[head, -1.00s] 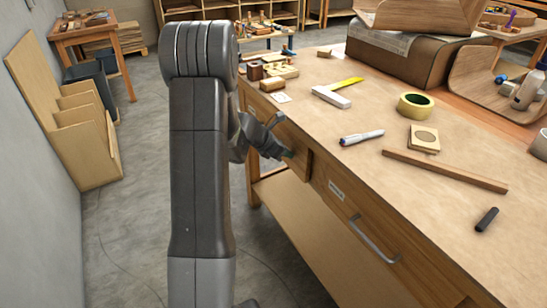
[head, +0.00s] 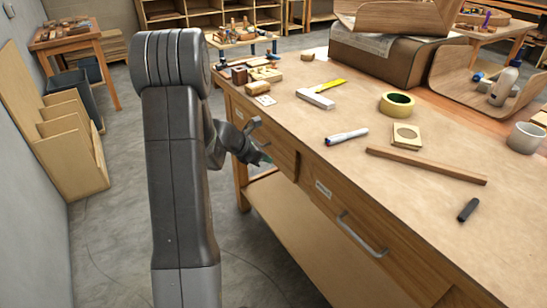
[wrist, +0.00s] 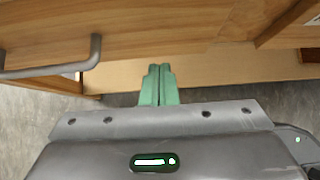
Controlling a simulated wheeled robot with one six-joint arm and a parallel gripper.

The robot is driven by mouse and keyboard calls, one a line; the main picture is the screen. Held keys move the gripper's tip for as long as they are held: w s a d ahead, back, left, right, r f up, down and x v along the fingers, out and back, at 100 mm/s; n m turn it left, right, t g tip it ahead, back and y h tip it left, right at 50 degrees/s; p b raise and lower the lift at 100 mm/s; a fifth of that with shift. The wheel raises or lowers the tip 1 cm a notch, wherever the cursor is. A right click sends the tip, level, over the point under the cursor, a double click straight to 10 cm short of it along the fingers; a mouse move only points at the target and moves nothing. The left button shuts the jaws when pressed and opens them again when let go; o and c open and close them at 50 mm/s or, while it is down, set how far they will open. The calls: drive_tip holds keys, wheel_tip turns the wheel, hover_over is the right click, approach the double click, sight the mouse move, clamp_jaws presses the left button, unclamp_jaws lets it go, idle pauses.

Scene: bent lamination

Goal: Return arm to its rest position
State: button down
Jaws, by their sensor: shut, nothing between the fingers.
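My gripper (head: 262,160) hangs beside the front of the workbench (head: 300,135), near a drawer at its left end and below the bench top. In the wrist view its green fingertips (wrist: 160,86) are together with nothing between them. The wrist view also shows the bench's wooden drawer fronts and a curved metal handle (wrist: 92,58) on the left. My arm stands upright in the left-middle of the head view, with the gripper reaching out to its right.
A lower shelf (head: 290,225) sits under the bench. Wooden panels (head: 75,160) lean at the left wall. Grey floor is clear between.

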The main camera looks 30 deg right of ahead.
drive_tip(key=p+v, duration=0.1)
drive_tip(key=v, duration=0.9)
drive_tip(key=shift+a+f, duration=0.1)
drive_tip(key=b, duration=0.1)
approach(281, 158)
drive_tip(key=shift+x, duration=2.75)
drive_tip(key=shift+s, duration=0.1)
